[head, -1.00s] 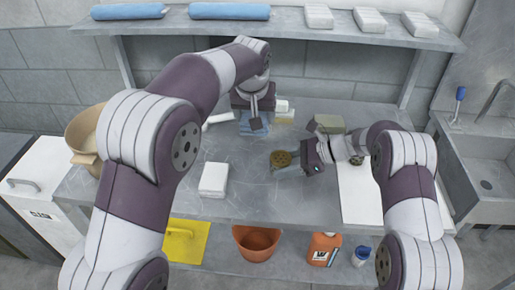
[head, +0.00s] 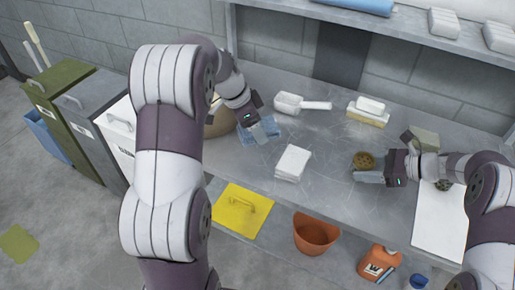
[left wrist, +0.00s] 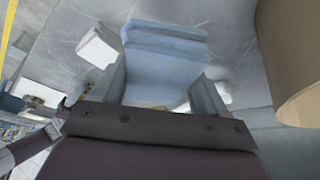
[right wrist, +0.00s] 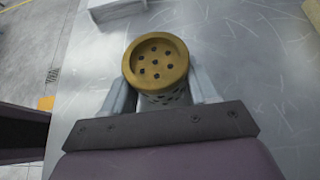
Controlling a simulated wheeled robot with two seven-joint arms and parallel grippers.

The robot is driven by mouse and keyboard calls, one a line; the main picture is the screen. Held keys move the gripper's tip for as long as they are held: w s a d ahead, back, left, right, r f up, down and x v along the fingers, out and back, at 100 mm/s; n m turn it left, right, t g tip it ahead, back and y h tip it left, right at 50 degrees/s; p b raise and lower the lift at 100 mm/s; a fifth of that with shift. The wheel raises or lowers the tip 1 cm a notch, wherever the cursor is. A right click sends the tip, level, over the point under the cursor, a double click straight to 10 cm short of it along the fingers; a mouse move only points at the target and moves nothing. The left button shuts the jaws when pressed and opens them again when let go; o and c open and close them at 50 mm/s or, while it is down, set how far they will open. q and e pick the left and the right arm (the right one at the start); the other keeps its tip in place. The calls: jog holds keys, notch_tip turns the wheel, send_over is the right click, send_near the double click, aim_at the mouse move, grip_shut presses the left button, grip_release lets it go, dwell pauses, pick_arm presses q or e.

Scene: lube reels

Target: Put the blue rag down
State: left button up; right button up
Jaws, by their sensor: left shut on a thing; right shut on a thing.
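The blue rag (head: 259,133) is folded and lies between the fingers of my left gripper (head: 262,127), at the worktop's left part in the head view. In the left wrist view the rag (left wrist: 165,62) stands between both fingers, with the grey worktop behind it. I cannot tell whether it touches the worktop. My right gripper (head: 371,175) is shut on a brass-coloured round piece with a perforated top (head: 363,160), low over the worktop at the right. That piece (right wrist: 158,62) also shows in the right wrist view.
A tan pot (head: 219,124) stands beside the rag, partly hidden by my left arm.

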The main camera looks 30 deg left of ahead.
aim_at(261, 152)
pick_arm(q)
notch_tip(261, 152, down, 7)
jog(key=shift+f, duration=0.1)
jog(key=o, duration=0.9)
jog(key=shift+f, duration=0.1)
